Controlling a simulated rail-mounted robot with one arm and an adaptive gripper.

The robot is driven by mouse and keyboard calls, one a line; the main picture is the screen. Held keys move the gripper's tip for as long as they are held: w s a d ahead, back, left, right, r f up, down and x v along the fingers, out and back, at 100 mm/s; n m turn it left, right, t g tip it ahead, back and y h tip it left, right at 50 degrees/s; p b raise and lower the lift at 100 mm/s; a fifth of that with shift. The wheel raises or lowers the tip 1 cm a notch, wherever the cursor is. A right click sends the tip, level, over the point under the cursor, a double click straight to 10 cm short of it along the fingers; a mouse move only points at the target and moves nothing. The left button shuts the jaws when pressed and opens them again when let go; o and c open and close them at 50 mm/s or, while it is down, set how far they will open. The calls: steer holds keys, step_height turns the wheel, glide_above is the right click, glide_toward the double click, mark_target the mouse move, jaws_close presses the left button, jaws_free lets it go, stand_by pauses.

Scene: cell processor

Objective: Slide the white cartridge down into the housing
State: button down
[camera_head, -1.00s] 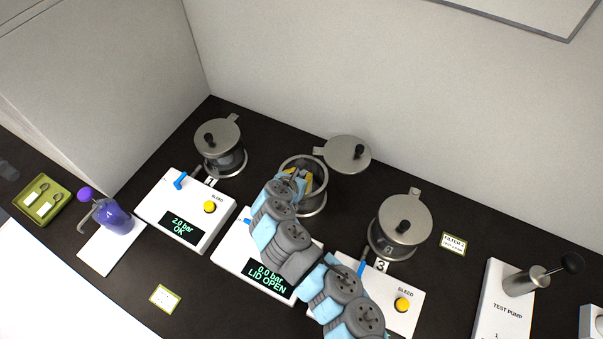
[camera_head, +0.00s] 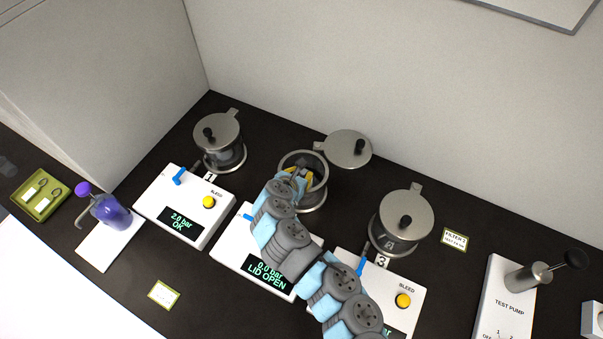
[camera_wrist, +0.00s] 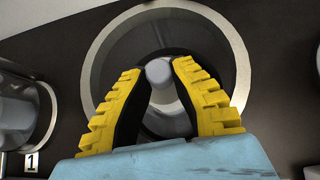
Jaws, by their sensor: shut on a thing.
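The middle housing (camera_head: 319,198) is a round metal cup with its lid (camera_head: 348,149) swung open to the right. In the wrist view its rim (camera_wrist: 93,60) circles my gripper. My gripper (camera_wrist: 160,72) has yellow fingers shut on the top knob of the white cartridge (camera_wrist: 163,108). The cartridge appears pale grey-white and sits inside the ring of the housing as seen from above. How deep it is cannot be told. In the head view my gripper (camera_head: 297,180) is over the housing opening, and my arm hides most of the cartridge.
Closed lidded housings stand at left (camera_head: 218,142) and right (camera_head: 402,222). The middle control box (camera_head: 236,255) reads 0.0 bar, LID OPEN. A purple bottle (camera_head: 114,213), a green tray (camera_head: 40,211) and a test pump (camera_head: 511,300) stand farther out.

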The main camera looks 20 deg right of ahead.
steer(key=shift+f, duration=0.15)
steer(key=c, duration=1)
jaws_free()
steer(key=shift+o, duration=0.2)
steer(key=v, duration=1.2)
